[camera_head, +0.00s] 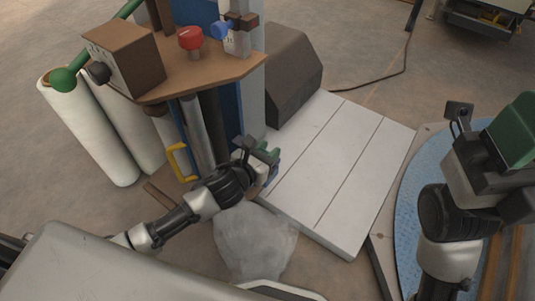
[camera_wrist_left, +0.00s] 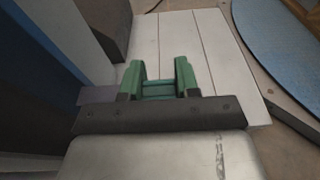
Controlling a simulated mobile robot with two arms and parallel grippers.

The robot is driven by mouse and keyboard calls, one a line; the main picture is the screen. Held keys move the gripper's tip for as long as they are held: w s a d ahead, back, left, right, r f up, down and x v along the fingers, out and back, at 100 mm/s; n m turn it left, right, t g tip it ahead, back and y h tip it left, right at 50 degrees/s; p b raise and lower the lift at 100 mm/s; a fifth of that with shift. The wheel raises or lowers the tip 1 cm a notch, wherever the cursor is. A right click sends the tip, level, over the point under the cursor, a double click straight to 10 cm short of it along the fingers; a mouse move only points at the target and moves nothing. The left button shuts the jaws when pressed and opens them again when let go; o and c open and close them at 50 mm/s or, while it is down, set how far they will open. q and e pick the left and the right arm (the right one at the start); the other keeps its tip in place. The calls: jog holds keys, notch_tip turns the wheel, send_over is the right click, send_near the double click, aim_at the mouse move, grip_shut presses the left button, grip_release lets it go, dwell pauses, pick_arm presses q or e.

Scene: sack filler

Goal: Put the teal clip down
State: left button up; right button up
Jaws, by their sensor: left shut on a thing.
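My left gripper (camera_head: 264,156) is at the left edge of the pale slatted platform, beside the blue and grey machine column. Its green fingers also show in the left wrist view (camera_wrist_left: 159,80). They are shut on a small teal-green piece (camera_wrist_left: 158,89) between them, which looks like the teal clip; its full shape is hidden. I cannot tell whether it touches the platform. My right gripper (camera_head: 512,135) is at the right edge of the head view, above the blue round plate; its finger state is unclear.
The slatted platform (camera_head: 335,165) has a bare top. A pale, cloudy sack-like thing (camera_head: 255,245) is below my left arm. The machine carries a brown shelf (camera_head: 215,75) with a red button (camera_head: 190,38). White rolls (camera_head: 85,130) stand left. A blue round plate (camera_head: 408,215) lies right.

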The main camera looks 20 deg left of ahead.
pick_arm(q)
jog(key=o, duration=0.9)
jog(key=shift+f, duration=0.1)
